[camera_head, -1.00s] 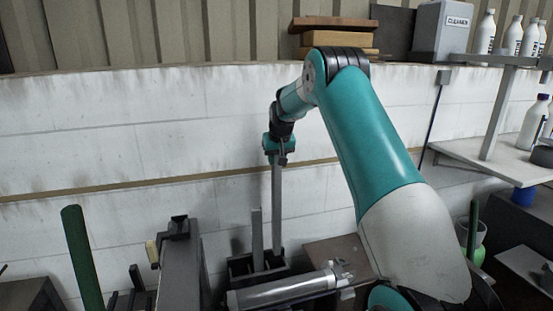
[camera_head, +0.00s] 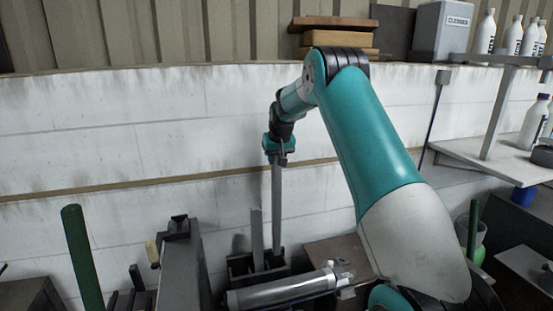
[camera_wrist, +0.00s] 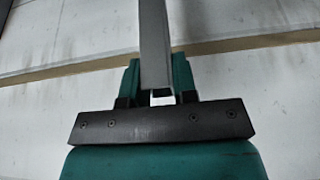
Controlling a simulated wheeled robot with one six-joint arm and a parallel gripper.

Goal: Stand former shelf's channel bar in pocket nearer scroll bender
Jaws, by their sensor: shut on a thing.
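My gripper (camera_head: 279,152) is shut on the upper end of a long grey channel bar (camera_head: 277,205), in front of the white block wall. The bar hangs upright, and its lower end is at the right part of a dark pocketed rack (camera_head: 240,266). I cannot tell whether the end is inside the pocket or just above it. A shorter grey bar (camera_head: 257,240) stands in the rack to the left. In the wrist view the held bar (camera_wrist: 155,45) runs up between the green fingers (camera_wrist: 158,85). I cannot tell which machine is the scroll bender.
A grey machine or post (camera_head: 180,255) stands left of the rack. A silver cylinder (camera_head: 280,292) lies in front of it. A green post (camera_head: 82,258) is at far left. A shelf with bottles (camera_head: 490,150) is at right, beyond my arm.

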